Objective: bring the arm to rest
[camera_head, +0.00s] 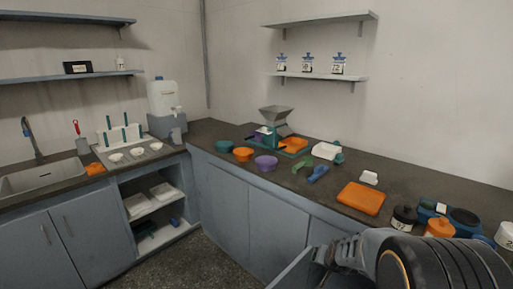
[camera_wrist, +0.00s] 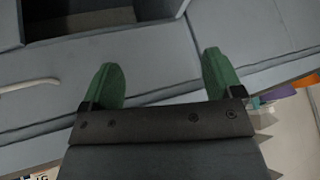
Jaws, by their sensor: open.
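My gripper (camera_wrist: 160,82) shows in the wrist view with its two green fingers apart and nothing between them. It faces blue-grey cabinet fronts. In the head view my arm reaches in from the lower right, in front of the counter. The gripper's fingers cannot be made out there.
The dark counter (camera_head: 222,135) runs along two walls. An open shelf unit (camera_head: 152,208) is at left. The floor (camera_head: 215,258) is clear.

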